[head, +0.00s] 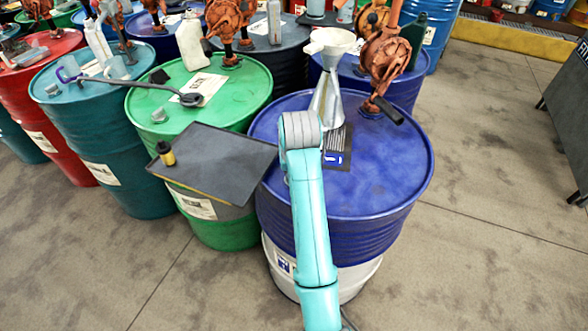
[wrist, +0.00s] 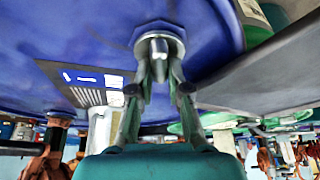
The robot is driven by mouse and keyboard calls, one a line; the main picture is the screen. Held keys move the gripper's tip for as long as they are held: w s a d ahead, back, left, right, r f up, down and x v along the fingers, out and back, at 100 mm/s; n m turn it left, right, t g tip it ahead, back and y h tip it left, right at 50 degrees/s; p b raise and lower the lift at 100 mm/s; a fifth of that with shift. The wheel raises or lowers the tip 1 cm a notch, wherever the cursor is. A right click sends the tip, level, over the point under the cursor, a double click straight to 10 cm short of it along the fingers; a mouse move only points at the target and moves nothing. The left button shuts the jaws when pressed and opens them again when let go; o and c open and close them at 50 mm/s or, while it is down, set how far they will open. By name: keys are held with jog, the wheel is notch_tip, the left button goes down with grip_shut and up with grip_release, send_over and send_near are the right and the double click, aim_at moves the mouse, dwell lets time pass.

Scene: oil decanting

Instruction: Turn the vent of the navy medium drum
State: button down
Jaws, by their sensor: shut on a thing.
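The navy drum (head: 395,170) stands upright in front of me, with a white lower band, and its blue top fills much of the wrist view (wrist: 90,25). Its vent (wrist: 157,44) is a small silver knob on a round collar. My gripper (wrist: 158,75) is shut on the vent, one finger on each side. In the head view my turquoise arm hides the gripper and the vent.
A metal funnel (head: 328,95), a dark label card (head: 337,150) and a rusty hand pump (head: 385,60) are on the drum top. A dark tray (head: 225,155) bearing a small yellow-and-black bottle (head: 166,153) adjoins at left, by a green drum (head: 235,85).

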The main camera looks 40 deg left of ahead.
jog(key=n, duration=0.2)
jog(key=n+g, duration=0.1)
jog(key=n, duration=0.1)
jog(key=shift+n+g+y, duration=0.3)
jog(key=shift+y, duration=0.1)
jog(key=shift+s+n+g+y, duration=0.1)
jog(key=shift+n+g+y, duration=0.4)
jog(key=shift+n, duration=1.2)
jog(key=shift+h, duration=0.3)
jog(key=c, duration=1.1)
grip_release()
